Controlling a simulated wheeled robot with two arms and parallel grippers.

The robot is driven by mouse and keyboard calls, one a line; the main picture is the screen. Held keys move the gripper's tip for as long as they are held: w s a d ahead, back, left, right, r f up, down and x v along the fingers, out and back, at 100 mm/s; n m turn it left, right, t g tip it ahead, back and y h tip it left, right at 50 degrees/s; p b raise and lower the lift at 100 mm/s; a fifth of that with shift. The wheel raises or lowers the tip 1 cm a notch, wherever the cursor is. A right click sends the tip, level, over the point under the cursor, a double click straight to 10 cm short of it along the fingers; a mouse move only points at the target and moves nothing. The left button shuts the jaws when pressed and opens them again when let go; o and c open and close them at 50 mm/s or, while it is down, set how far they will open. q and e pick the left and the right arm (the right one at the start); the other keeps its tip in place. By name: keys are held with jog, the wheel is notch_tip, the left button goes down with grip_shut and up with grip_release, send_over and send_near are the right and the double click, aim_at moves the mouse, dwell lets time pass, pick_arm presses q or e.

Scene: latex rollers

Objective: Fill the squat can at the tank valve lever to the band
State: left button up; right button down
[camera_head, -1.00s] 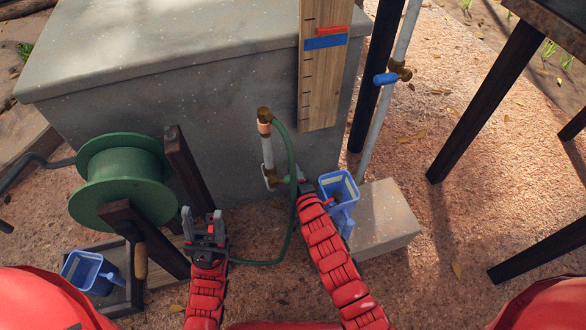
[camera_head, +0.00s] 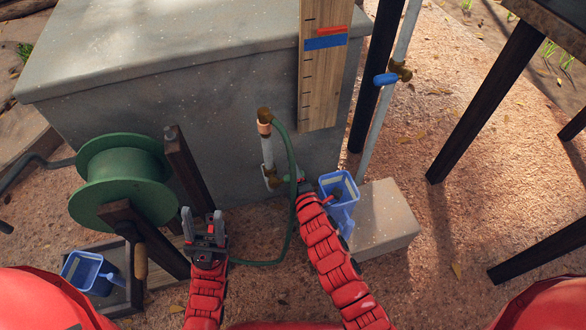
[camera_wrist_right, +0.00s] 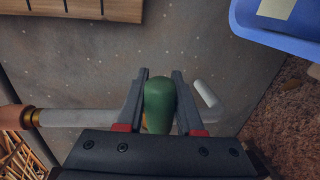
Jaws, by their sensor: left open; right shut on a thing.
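A blue can (camera_head: 345,208) with a handle stands beside the grey block, right of my right gripper; part of it also shows in the right wrist view (camera_wrist_right: 268,42). A second blue can (camera_head: 75,272) sits in a tray at the lower left. I cannot tell for sure which is the squat can; no band or water level is readable. My right gripper (camera_wrist_right: 160,92) is shut on the green tank valve lever (camera_wrist_right: 160,108), on the pipe at the tank wall. My left gripper (camera_head: 203,226) is open and empty, pointing up in front of the hose reel.
The grey tank (camera_head: 190,60) fills the back, with a wooden gauge board (camera_head: 322,85) on it. A green hose reel (camera_head: 122,180) stands left. A green hose (camera_head: 291,150) runs down between my arms. A blue-handled tap (camera_head: 385,79) is on a pipe at right.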

jog(key=shift+s+a+r+n+t+h+p, duration=0.1)
jog(key=shift+a+r+n+t+h+p, duration=0.15)
jog(key=shift+r+n, duration=0.75)
jog(key=shift+s+a+r+n+t+h+p, duration=0.1)
jog(key=shift+a+r+n+h, duration=0.3)
jog(key=shift+n, duration=1)
jog(key=shift+s+a+r+n+t+h+p, duration=0.1)
jog(key=shift+a+r+n+t+h+p, duration=0.15)
jog(key=shift+r+n, duration=0.8)
jog(key=shift+a+f+n, duration=0.1)
jog(key=shift+f+n, duration=0.1)
jog(key=shift+n, duration=0.05)
jog(key=c, duration=0.5)
grip_release()
jog(key=shift+c, duration=0.2)
jog(key=p+v, duration=0.1)
jog(key=v, duration=1.6)
jog(key=shift+s+p, duration=0.2)
jog(key=shift+p, duration=0.1)
